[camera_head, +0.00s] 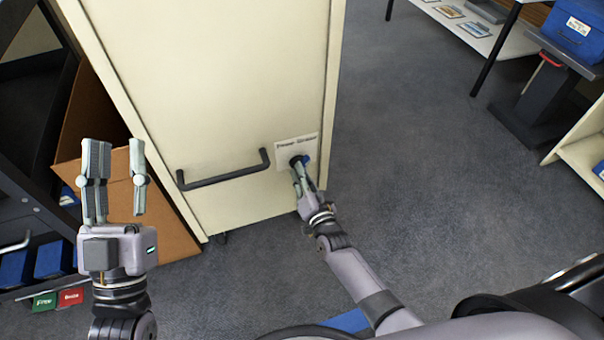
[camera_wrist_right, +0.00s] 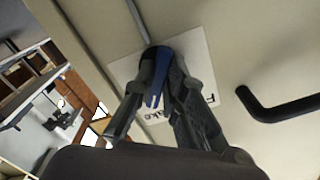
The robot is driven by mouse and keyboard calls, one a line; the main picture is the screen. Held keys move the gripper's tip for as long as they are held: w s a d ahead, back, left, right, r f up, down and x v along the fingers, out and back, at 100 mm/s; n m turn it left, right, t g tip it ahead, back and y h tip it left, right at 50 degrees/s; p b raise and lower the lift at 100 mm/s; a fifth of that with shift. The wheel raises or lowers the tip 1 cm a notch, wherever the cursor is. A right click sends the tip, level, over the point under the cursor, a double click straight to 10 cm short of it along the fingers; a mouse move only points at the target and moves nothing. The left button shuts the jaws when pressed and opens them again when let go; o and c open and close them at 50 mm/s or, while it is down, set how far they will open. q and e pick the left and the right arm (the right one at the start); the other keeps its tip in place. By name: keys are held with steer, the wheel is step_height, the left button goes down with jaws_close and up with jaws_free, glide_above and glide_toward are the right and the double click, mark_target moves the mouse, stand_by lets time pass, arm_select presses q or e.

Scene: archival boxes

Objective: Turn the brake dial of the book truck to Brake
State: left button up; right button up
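The book truck (camera_head: 215,90) shows as a tall cream end panel with a dark bar handle (camera_head: 222,178). To the right of the handle is a white label plate (camera_head: 287,147) whose lettering is too small to read fully. The blue brake dial (camera_head: 306,159) sits on this plate, partly hidden by my right gripper (camera_head: 298,165). In the right wrist view the fingers lie on both sides of the blue dial (camera_wrist_right: 181,72) and appear closed on it. My left gripper (camera_head: 117,150) is open, empty and raised, left of the truck.
Green (camera_head: 44,301) and red (camera_head: 71,297) tags hang on a dark shelf unit at the lower left. A brown board or carton (camera_head: 130,205) stands behind my left gripper. A blue box (camera_head: 575,25) sits on a stand at the upper right. Carpet right of the truck is clear.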

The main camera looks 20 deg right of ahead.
steer(key=o, duration=0.4)
steer(key=shift+o, duration=0.2)
steer(key=s, duration=1.2)
steer(key=shift+d, duration=0.2)
